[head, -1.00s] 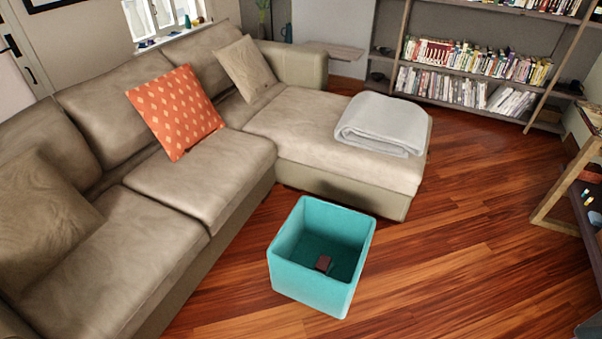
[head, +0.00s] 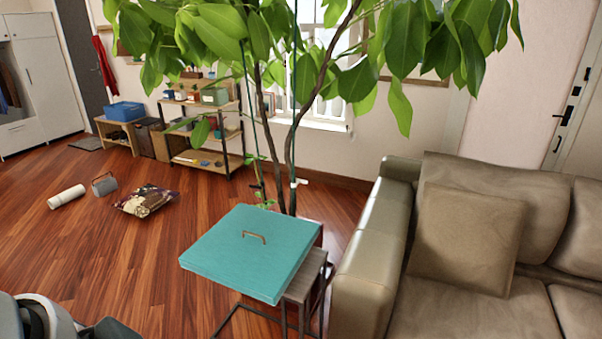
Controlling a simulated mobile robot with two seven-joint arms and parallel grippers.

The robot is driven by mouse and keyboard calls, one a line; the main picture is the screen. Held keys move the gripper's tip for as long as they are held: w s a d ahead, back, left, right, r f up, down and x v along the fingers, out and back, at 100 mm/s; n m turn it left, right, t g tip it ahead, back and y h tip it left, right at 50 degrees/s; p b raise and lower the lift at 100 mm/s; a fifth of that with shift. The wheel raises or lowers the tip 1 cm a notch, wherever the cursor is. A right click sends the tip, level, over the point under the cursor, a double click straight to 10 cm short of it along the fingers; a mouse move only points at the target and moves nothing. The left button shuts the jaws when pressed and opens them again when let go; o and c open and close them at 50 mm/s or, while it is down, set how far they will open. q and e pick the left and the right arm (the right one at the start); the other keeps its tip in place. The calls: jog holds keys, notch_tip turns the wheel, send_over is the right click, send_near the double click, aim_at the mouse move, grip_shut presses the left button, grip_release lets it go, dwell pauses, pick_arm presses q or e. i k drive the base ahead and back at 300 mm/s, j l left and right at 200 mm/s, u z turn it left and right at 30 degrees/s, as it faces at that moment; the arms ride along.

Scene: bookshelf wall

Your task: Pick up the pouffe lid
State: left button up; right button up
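The pouffe lid (head: 225,248) is a flat, square teal panel with a small brown handle (head: 254,237) on its top. It lies flat on a small side table (head: 306,283) beside the sofa's left arm, overhanging the table to the left. Part of a grey and dark arm of mine (head: 45,318) shows at the bottom left corner, apart from the lid. No gripper fingers can be made out. The open teal pouffe is out of view now.
A leafy plant (head: 285,130) rises right behind the lid, its leaves hanging above. The beige sofa (head: 385,260) stands close on the right. A patterned cushion (head: 146,200), white roll (head: 66,197) and grey container (head: 104,185) lie on the floor at left. Floor left of the lid is clear.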

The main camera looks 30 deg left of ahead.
aim_at(256, 252)
jog(key=u, duration=1.4)
jog(key=z, duration=3.45)
jog(key=u, duration=3.45)
jog(key=i+j, duration=0.2)
jog(key=i, duration=0.25)
jog(key=i+j, duration=0.2)
jog(key=i, duration=0.3)
jog(key=i+j, duration=0.15)
jog(key=i, duration=0.3)
jog(key=i+j, duration=0.2)
jog(key=i, duration=0.25)
